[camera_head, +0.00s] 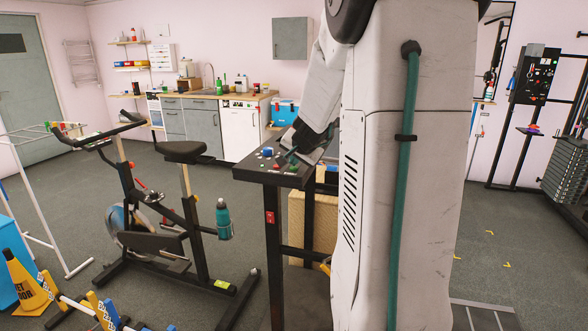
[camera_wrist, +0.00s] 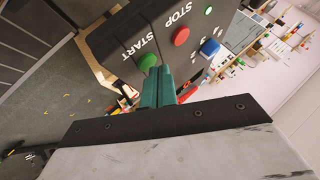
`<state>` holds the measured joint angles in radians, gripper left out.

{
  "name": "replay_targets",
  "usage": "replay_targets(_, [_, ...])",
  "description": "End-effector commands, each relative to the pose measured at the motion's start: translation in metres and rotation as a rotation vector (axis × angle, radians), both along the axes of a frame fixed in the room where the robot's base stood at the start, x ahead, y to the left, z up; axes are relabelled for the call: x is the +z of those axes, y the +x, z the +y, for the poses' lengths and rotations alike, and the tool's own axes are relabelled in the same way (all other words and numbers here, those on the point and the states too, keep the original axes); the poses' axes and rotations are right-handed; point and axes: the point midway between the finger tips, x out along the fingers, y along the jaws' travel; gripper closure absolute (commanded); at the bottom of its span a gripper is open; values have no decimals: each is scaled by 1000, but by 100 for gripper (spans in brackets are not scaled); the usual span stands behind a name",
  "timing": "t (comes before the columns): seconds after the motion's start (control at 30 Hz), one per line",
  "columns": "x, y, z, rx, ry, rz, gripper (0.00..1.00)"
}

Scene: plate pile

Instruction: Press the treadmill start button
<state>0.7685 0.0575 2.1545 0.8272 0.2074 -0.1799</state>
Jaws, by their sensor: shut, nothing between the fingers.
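The green start button (camera_wrist: 147,62) is a round cap beside the white word START on a dark console panel (camera_wrist: 108,40). My gripper (camera_wrist: 153,76) is shut and empty, with its teal fingers pointing at the green button. The fingertips overlap the button's lower edge in the wrist view, and I cannot tell whether they touch it. A red button (camera_wrist: 181,37) sits next to the word STOP. In the head view the console (camera_head: 268,175) stands on dark posts, and my gripper (camera_head: 291,157) is low over its top.
An exercise bike (camera_head: 165,215) with a teal bottle (camera_head: 223,218) stands left of the console. A cabinet row (camera_head: 200,130) lines the back wall. Open floor lies at right.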

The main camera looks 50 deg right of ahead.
Motion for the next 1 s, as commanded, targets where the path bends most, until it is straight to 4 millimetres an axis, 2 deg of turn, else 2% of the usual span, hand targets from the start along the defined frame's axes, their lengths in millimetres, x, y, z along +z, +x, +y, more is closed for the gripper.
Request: replay_targets(1.0, [-8,0,0,1,-1,0,100])
